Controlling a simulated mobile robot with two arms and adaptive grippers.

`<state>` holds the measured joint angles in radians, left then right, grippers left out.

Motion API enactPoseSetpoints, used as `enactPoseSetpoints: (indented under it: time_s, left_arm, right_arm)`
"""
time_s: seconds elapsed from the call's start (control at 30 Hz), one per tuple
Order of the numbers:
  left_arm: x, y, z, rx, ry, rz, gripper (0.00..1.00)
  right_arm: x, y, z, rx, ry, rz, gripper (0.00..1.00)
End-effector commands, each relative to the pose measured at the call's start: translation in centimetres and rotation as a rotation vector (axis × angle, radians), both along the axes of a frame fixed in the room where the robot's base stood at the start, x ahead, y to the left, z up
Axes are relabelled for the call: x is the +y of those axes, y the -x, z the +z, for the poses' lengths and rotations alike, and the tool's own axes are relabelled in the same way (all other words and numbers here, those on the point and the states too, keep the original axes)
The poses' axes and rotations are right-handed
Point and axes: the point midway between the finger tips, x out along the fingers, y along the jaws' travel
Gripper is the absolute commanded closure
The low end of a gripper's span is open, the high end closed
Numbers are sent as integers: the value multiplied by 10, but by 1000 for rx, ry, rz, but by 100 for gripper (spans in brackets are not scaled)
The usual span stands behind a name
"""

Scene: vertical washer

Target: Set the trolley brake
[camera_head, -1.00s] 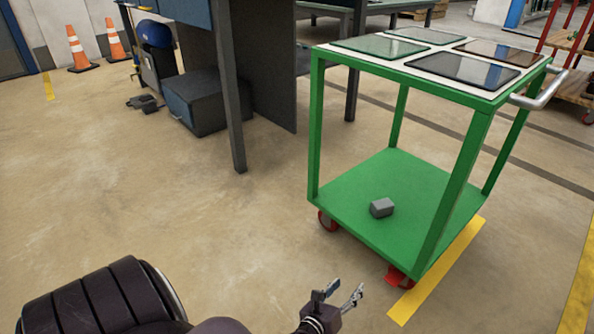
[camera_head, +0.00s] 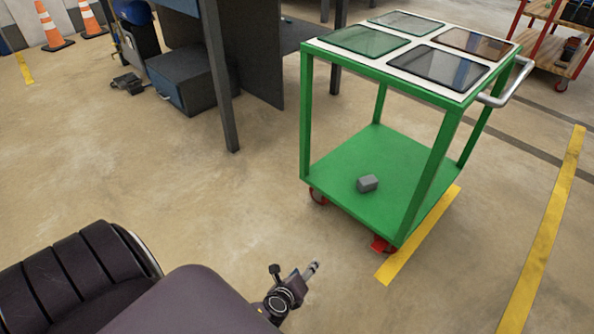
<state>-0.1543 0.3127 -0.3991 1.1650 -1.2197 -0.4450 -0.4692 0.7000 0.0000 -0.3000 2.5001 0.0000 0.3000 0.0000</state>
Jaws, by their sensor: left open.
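The green trolley (camera_head: 375,187) stands right of centre on castors. Its front castor has a red brake pedal (camera_head: 382,244) beside the yellow floor strip. Another red castor (camera_head: 318,196) shows under the left corner. My right gripper is not in view.
Glass panels (camera_head: 450,66) lie on the trolley top, and a metal handle (camera_head: 512,84) juts out right. A workbench leg (camera_head: 219,75) and a grey cabinet (camera_head: 190,83) stand behind left. Traffic cones (camera_head: 52,28) are far left. Floor between gripper and trolley is clear.

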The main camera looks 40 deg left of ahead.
Motion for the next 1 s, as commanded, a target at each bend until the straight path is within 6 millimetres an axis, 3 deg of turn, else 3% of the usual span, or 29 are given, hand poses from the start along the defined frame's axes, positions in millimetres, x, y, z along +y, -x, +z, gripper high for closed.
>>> enactPoseSetpoints:
  time_s: [0.17, 0.73, 0.87, 1.0]
  left_arm:
    - [1, 6, 3, 15, 35, 29, 51]
    - [1, 8, 1, 18, 42, 35, 51]
    - [0, 2, -5, 5, 22, 13, 51]
    - [-5, -16, -16, -38, -49, -58, 51]
  right_arm:
    - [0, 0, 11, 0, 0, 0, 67]
    - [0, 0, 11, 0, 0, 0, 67]
    - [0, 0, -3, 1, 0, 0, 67]
    - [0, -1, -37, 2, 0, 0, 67]
